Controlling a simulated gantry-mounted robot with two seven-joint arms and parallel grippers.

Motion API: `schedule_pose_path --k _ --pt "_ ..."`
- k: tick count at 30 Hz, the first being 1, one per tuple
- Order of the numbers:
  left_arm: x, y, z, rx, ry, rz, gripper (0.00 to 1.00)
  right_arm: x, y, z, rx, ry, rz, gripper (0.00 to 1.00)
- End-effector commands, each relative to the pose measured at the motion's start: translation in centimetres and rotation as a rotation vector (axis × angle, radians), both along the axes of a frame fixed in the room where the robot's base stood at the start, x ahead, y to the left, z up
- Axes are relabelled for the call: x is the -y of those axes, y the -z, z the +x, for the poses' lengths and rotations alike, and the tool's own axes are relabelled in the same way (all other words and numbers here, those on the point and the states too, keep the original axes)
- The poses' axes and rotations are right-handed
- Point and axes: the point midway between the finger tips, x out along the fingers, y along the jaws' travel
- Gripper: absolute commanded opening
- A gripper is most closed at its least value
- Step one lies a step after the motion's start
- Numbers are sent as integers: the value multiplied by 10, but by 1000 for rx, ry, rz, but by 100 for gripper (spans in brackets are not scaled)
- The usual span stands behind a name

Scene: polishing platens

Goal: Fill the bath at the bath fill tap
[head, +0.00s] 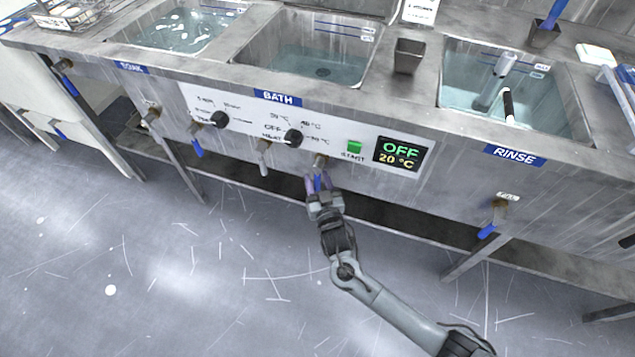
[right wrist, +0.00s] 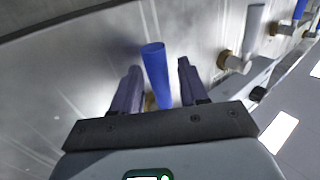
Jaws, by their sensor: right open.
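A tap with a blue handle (head: 318,183) sits on the front panel below the START button. My right gripper (head: 318,186) is at this tap. In the right wrist view, the blue handle (right wrist: 156,75) stands between the two open purple-grey fingers (right wrist: 158,88), with a gap on each side. I cannot read a label on this tap. My left gripper is not in view.
Another blue-handled tap (head: 197,147) and a grey-handled tap (head: 264,158) are to the left. The display (head: 400,153) reads OFF, 20 °C. The rinse basin (head: 540,110) is right, with its own blue-handled tap (head: 488,229). The floor (head: 150,270) in front is clear.

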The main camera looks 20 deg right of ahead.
Motion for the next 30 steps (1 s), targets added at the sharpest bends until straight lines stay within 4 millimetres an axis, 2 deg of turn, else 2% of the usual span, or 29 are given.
schedule_pose_path --k 9,15,18,30 --pt "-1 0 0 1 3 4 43 0 0 2 0 0 0 42" --pt "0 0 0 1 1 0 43 0 0 1 0 0 0 11" --pt "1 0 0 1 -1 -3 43 0 0 1 0 0 0 0" --pt "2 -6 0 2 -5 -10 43 5 -2 4 -13 6 -15 0"
